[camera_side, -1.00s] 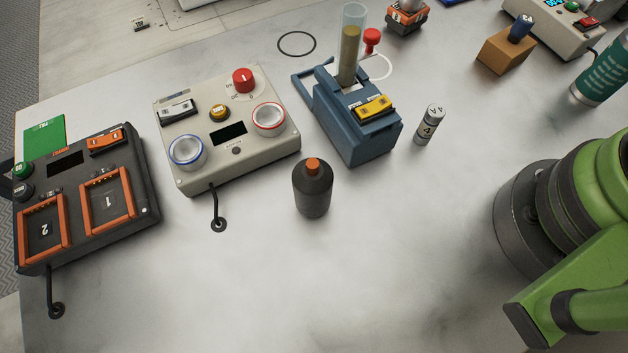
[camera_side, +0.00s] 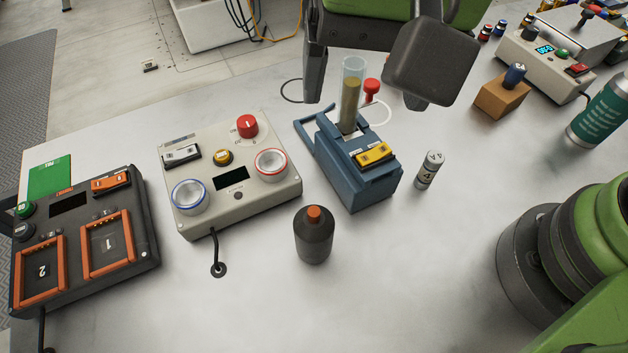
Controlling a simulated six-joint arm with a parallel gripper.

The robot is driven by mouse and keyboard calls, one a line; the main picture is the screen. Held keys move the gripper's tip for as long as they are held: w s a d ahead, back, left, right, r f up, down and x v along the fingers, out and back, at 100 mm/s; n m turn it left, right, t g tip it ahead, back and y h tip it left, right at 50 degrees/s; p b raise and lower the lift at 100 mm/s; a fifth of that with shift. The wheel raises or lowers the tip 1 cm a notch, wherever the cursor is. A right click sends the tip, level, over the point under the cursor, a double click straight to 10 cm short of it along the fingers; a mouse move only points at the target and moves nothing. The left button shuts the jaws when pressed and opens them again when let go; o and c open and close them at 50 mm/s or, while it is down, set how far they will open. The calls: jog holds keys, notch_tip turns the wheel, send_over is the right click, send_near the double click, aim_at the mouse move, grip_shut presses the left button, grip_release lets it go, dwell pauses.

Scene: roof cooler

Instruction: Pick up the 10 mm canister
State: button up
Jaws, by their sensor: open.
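No label reading 10 mm is legible, so I cannot tell which thing is that canister. A small grey canister (camera_side: 428,170) marked with a 4 stands upright right of the blue device. A dark bottle (camera_side: 314,238) with an orange cap stands upright at the front centre. A larger teal canister (camera_side: 602,112) with white lettering is at the right edge. My gripper (camera_side: 372,98) hangs at the top centre, its two dark fingers wide apart. It is open, with nothing seen held, and is apart from all three. Its upper part is cut off.
A blue device (camera_side: 362,180) holds a clear tube. Left are a beige control box (camera_side: 228,175) and a black box (camera_side: 85,235) with orange frames. A wooden block (camera_side: 501,98) and another control box (camera_side: 545,62) stand at the back right.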

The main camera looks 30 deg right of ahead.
jog(key=h, duration=0.1)
send_over(313, 212)
jog(key=shift+g, duration=0.4)
jog(key=f, duration=0.5)
jog(key=shift+s+d+f, duration=0.2)
jog(key=shift+d+f, duration=0.15)
notch_tip(313, 212, down, 4)
jog(key=shift+s+a+f, duration=0.1)
jog(key=shift+a+f, duration=0.05)
jog(key=shift+f, duration=0.05)
jog(key=f, duration=0.6)
jog(key=shift+w+a, duration=0.15)
jog(key=shift+w, duration=0.15)
jog(key=shift+r, duration=0.15)
jog(key=c, duration=1.2)
